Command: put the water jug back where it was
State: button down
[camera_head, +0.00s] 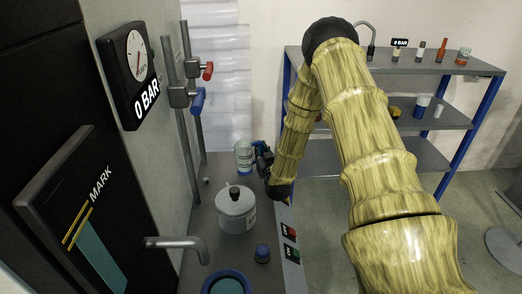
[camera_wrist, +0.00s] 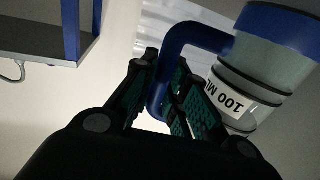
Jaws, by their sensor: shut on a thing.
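The water jug is clear, with a blue rim, a blue handle and a "100 ML" label; its body (camera_wrist: 232,82) fills the upper right of the wrist view. My gripper (camera_wrist: 163,80) is shut on the jug's blue handle (camera_wrist: 190,37). In the head view the jug (camera_head: 244,157) is small, at the far end of the grey bench, with my gripper (camera_head: 263,160) just right of it. I cannot tell whether the jug touches the bench. My gripper partly hides the handle.
A grey lidded vessel (camera_head: 236,211) stands mid-bench, nearer than the jug. A metal spout (camera_head: 180,243), blue-rimmed opening (camera_head: 228,273) and blue knob (camera_head: 262,253) are closer. Pipes with red (camera_head: 208,71) and blue (camera_head: 198,99) valves rise at left. Shelves (camera_head: 432,66) stand at right.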

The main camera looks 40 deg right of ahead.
jog(key=c, duration=1.9)
grip_release()
jog(key=shift+f, duration=0.15)
jog(key=o, duration=0.5)
jog(key=shift+c, duration=0.2)
jog(key=shift+r, duration=0.2)
jog(key=shift+s+a+f, duration=0.1)
jog(key=shift+s+f, duration=0.1)
jog(key=shift+s, duration=0.1)
jog(key=b+v, duration=0.1)
jog(key=v, duration=0.4)
jog(key=b+v, duration=0.2)
jog(key=v, duration=0.4)
jog(key=shift+s+r, duration=0.2)
jog(key=shift+r, duration=0.05)
